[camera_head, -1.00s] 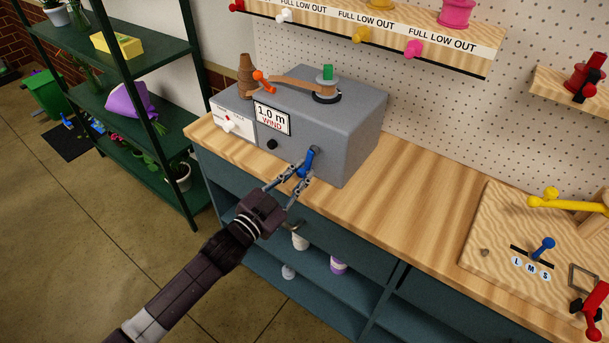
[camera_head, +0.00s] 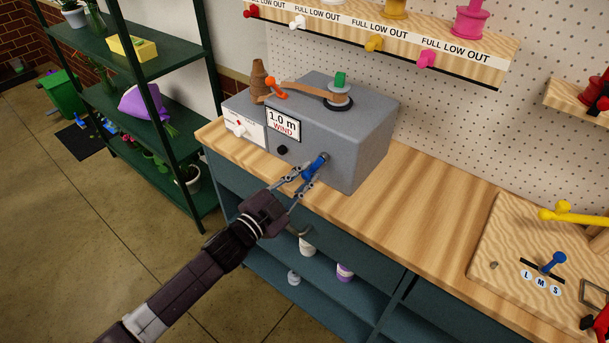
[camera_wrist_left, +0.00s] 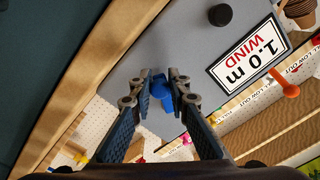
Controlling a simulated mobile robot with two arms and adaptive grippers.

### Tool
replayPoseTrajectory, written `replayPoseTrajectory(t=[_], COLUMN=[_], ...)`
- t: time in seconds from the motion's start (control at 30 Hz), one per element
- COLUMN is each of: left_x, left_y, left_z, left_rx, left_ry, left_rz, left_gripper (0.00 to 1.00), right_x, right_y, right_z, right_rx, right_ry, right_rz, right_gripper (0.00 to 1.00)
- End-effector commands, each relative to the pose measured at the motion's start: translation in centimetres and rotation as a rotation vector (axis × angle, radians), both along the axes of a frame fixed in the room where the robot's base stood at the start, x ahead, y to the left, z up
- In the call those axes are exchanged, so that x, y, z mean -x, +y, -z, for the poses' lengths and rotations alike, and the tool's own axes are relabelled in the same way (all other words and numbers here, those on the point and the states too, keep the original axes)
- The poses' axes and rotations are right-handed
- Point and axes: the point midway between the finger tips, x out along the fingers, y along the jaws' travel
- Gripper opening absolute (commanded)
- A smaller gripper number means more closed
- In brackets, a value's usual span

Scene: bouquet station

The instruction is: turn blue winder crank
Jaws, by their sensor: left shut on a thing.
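The grey winder box (camera_head: 360,137) stands on the wooden counter, with a label reading "1.0 m WIND" (camera_head: 283,124) on its front. The blue crank (camera_head: 316,165) sticks out of the box's front face, low and to the right of the label. My left gripper (camera_head: 304,178) is shut on the crank's blue handle. In the left wrist view, the blue handle (camera_wrist_left: 163,95) sits between the two fingertips (camera_wrist_left: 163,84), and the fingers hide part of it. My right gripper is not in view.
An orange lever (camera_head: 276,87) and a spool with a green top (camera_head: 340,82) sit on top of the box. A board with a blue slider (camera_head: 553,262) lies at the right. The counter (camera_head: 420,215) between them is clear. A green shelf stands at the left.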

Motion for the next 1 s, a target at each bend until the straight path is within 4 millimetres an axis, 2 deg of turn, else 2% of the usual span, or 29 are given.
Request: replayPoseTrajectory(t=[0.07,0.1,0.27,0.53,0.67,1.0], left_x=[0.3,0.3,0.2,0.2,0.8,6.2], left_y=[-0.4,-0.4,-0.3,-0.1,0.4,4.2], left_z=[0.1,0.1,0.1,0.1,0.3,0.3], left_rx=[0.001,0.001,0.001,0.000,0.000,-0.001], left_ry=[-0.001,-0.001,0.000,0.002,0.004,0.005], left_rz=[0.008,0.008,0.006,0.002,0.002,0.002], left_gripper=[0.00,0.17,0.34,0.34,0.34,0.34], right_x=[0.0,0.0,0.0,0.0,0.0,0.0], right_y=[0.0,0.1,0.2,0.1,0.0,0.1], right_z=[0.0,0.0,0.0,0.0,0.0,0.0], right_rx=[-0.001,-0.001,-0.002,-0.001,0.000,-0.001], right_ry=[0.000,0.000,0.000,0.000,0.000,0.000], right_rz=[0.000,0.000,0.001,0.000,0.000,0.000], right_gripper=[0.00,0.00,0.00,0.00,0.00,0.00])
